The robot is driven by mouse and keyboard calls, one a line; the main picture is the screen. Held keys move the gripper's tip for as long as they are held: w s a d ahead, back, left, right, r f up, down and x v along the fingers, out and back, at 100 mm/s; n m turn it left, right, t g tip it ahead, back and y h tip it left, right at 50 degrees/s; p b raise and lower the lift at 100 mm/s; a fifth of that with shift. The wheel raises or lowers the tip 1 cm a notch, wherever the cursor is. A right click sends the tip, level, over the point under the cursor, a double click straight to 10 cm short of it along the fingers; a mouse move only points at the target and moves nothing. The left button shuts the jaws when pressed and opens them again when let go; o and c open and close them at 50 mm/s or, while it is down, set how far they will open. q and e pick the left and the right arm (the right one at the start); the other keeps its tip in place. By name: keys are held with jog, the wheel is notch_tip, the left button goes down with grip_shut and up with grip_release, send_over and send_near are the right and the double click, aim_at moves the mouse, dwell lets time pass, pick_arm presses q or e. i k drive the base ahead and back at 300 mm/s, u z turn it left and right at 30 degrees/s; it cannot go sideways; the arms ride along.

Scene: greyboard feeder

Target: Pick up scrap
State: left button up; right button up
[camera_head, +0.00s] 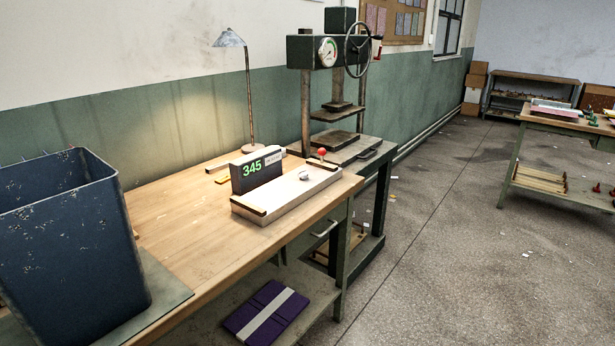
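Neither of my grippers is in view. Several small pale scraps (525,255) lie scattered on the grey floor, too small to make out in detail. A small crumpled-looking grey piece (303,175) lies on the white-topped feeder board (275,194) on the wooden workbench; I cannot tell whether it is scrap. A blue bin (70,250) stands at the bench's left end, and its inside bottom is hidden.
The wooden workbench (190,225) holds a display reading 345 (257,170), a red-knobbed lever (322,153) and a lamp (248,95). A press (335,115) stands beyond it. A purple bundle (266,312) lies on the lower shelf. Open floor lies right, before another table (560,125).

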aim_at(302, 174)
jog(key=z, duration=1.05)
jog(key=i, duration=1.35)
jog(key=u, duration=1.15)
